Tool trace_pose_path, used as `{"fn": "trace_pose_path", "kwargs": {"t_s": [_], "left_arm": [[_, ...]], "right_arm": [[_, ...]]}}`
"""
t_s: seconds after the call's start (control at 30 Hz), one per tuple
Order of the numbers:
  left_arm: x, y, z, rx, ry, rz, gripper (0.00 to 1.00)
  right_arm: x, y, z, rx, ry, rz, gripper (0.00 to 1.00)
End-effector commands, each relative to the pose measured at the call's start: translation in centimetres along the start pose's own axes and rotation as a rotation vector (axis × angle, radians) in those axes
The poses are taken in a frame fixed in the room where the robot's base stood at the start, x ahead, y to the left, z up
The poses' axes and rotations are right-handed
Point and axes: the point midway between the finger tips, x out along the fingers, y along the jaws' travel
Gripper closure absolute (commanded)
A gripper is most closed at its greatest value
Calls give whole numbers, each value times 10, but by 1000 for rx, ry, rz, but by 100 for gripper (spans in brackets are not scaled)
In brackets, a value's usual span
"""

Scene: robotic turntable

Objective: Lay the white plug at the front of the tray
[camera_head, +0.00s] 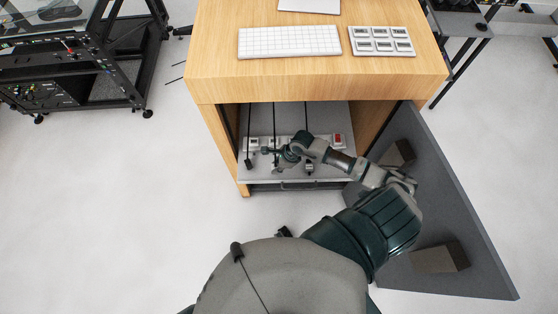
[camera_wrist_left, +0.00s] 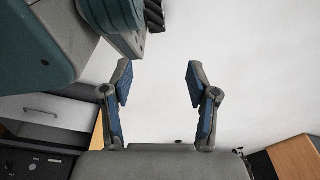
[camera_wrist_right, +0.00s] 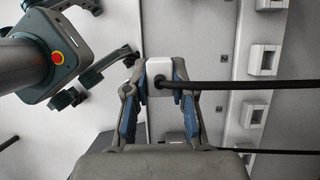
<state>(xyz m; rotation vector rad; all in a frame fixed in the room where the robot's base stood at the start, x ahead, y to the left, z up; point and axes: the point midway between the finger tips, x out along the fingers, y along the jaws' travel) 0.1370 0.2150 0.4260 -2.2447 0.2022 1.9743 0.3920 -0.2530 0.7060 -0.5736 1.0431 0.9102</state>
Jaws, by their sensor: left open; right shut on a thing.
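The white plug (camera_wrist_right: 158,68) sits between the fingertips of my right gripper (camera_wrist_right: 160,95) in the right wrist view, with a black cord running from it to the right. The gripper is shut on it. In the head view my right gripper (camera_head: 276,156) is low over the grey tray (camera_head: 330,118) inside the desk, near its front and left of the middle; the plug is too small there to make out clearly. My left gripper (camera_wrist_left: 160,80) is open and empty in the left wrist view, over pale floor, away from the tray.
A power strip with a red switch (camera_head: 339,139) runs across the tray, and black cords run back from it. Other plugs lie near the tray's front, one at left (camera_head: 248,163) and one at right (camera_head: 309,168). The wooden desktop (camera_head: 215,60) overhangs. A grey door (camera_head: 445,200) stands open at right.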

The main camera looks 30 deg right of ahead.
Motion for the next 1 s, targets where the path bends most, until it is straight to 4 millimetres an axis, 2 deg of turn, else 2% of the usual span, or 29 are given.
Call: {"fn": "trace_pose_path", "kwargs": {"t_s": [0.1,0.3,0.4,0.5,0.73,0.77,0.83,0.87,1.0], "left_arm": [[-1,-2,-2,3,-1,-10,41],[-3,1,-6,2,-1,-9,41],[-3,-2,-6,4,-4,-12,41],[-4,-2,-9,4,-1,-13,41],[-8,4,-16,-1,8,-4,41],[-8,6,-16,-3,8,-2,41],[-8,9,-16,-5,7,2,41],[-8,10,-15,-6,6,3,41],[-7,9,-14,-6,4,3,41]], "right_arm": [[2,-20,2,0,-3,-3,100],[3,-43,-5,2,-9,-2,100],[21,-41,-16,6,-10,5,100],[32,-42,-22,4,-13,3,100],[34,-41,-20,0,-6,-1,100],[35,-40,-20,0,-4,-1,74],[35,-39,-18,0,-3,-2,56],[35,-39,-17,0,-2,-3,51],[34,-39,-17,0,-3,-3,51]]}}
